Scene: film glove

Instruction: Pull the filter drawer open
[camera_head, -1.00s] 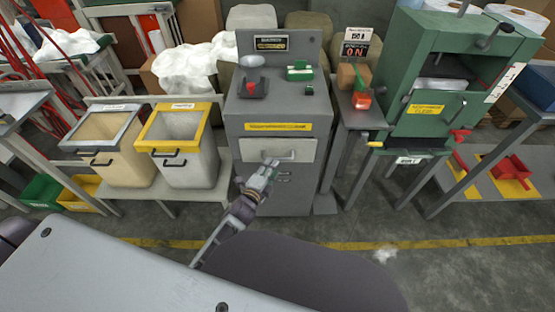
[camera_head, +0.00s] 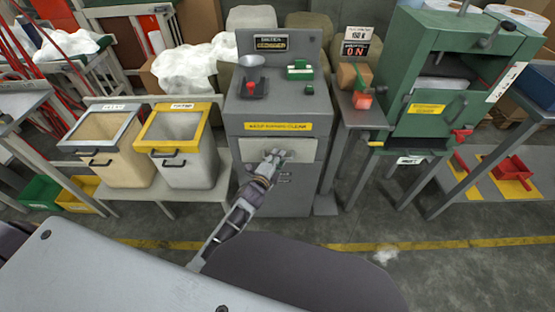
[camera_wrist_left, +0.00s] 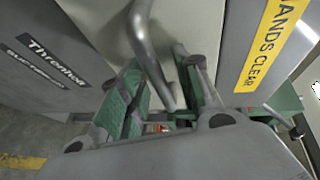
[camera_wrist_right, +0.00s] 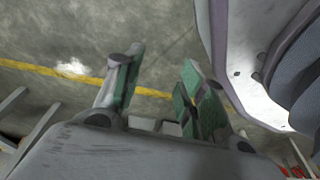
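The filter drawer (camera_head: 303,150) is a pale front panel set into the grey machine, below the yellow "hands clear" strip. It looks flush with the cabinet. Its grey bar handle (camera_wrist_left: 152,55) runs between the fingers in the left wrist view. My left gripper (camera_head: 274,158) is at the handle in the head view, covering much of it. In the left wrist view the green-padded fingers (camera_wrist_left: 168,92) stand apart, one on each side of the bar, with gaps visible. My right gripper (camera_wrist_right: 155,85) is open and empty above the floor, outside the head view.
A yellow-rimmed bin (camera_head: 184,140) and a grey-rimmed bin (camera_head: 112,150) stand left of the machine (camera_head: 287,195). A green cabinet (camera_head: 415,75) and a side table (camera_head: 362,117) are on the right. The floor (camera_head: 345,220) before the machine is clear.

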